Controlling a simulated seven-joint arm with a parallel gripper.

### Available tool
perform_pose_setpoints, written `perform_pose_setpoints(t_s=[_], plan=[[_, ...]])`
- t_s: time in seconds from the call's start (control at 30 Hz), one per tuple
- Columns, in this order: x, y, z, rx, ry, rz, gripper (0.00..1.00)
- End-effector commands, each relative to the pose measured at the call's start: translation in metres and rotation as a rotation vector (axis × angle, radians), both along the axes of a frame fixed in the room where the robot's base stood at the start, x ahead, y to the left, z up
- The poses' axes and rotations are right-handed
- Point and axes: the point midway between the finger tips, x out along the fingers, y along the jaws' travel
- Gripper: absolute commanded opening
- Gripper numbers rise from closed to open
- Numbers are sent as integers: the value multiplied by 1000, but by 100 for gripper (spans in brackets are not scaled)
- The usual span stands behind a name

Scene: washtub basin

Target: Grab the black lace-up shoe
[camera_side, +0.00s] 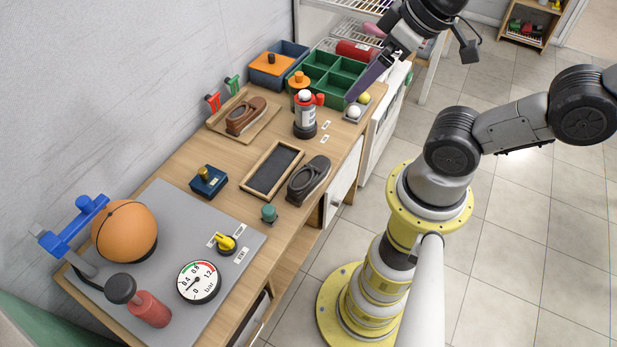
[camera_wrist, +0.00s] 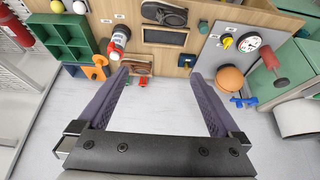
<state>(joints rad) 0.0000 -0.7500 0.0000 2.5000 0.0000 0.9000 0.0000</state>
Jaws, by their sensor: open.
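The black lace-up shoe (camera_side: 309,179) lies on the wooden worktop near its front edge, just right of a dark framed tray. It also shows in the wrist view (camera_wrist: 165,14) at the top, beyond my fingertips. My gripper (camera_wrist: 158,78) is open in the wrist view, its two purple fingers wide apart with nothing between them. In the side view my gripper (camera_side: 352,98) is at the upper right, above the far end of the worktop, well away from the shoe.
A brown shoe (camera_side: 246,116) sits on a wooden board at the back. The dark framed tray (camera_side: 271,171) lies beside the black shoe. A red-and-white bottle (camera_side: 305,116) stands between the shoe and a green divided crate (camera_side: 326,79). A teal knob (camera_side: 268,213) stands nearby.

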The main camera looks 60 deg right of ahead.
Motion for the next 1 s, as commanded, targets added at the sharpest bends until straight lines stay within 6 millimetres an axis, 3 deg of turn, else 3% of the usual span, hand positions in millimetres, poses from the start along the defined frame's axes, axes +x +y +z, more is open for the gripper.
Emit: perform_pose_setpoints(t_s=[0.13,0.27,0.4,0.57,0.77,0.9,1.0], plan=[[0,0,0,13,-1,-24,100],[3,0,3,85,-17,-155,100],[18,0,10,233,-41,-414,100],[46,1,1,401,5,-746,100],[85,5,-35,547,114,-1186,100],[109,9,-86,561,218,-1495,100],[113,12,-122,512,283,-1607,100]])
